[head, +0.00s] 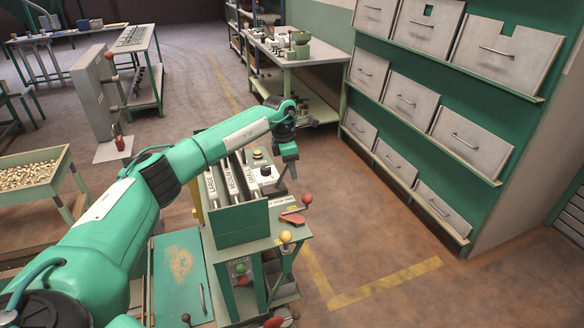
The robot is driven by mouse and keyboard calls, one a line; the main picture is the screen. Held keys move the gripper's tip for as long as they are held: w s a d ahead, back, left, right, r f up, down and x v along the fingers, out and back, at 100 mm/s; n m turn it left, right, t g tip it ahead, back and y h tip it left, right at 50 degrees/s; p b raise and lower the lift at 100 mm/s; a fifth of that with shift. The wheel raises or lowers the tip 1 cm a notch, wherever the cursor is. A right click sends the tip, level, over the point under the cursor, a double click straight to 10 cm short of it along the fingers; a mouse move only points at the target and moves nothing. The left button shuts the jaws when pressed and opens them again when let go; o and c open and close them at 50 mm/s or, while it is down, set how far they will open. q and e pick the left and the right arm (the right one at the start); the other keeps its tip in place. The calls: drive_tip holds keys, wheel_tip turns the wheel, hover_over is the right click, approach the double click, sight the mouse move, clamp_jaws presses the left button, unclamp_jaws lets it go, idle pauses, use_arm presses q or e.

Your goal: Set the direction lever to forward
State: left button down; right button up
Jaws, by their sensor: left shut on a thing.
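My left gripper (291,174) hangs down over the back right of the green hopper machine (243,222), beside a pale control box (262,174) with a black knob. It is shut on a small part that its fingers hide, apparently the direction lever. I cannot read which way the lever is set. A red-knobbed lever (307,199) stands just right of the gripper, and a yellow-knobbed lever (285,237) is nearer to me; both are apart from the fingers. My right gripper is out of view.
Labelled chutes (231,181) stand left of the control box, under my left arm. A tray of nuts (30,175) is at the left. A green drawer rack (431,130) fills the right. The floor between rack and machine is clear.

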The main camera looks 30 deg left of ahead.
use_arm(q)
drive_tip(key=shift+s+f, duration=0.2)
drive_tip(key=shift+f, duration=0.25)
drive_tip(key=c, duration=1.1)
unclamp_jaws()
drive_tip(key=r, duration=0.4)
drive_tip(key=a+r+b, duration=0.1)
drive_tip(key=r, duration=0.4)
drive_tip(key=a+r, duration=0.1)
drive_tip(key=r, duration=0.4)
drive_tip(key=shift+s+a, duration=0.15)
drive_tip(key=shift+s, duration=0.2)
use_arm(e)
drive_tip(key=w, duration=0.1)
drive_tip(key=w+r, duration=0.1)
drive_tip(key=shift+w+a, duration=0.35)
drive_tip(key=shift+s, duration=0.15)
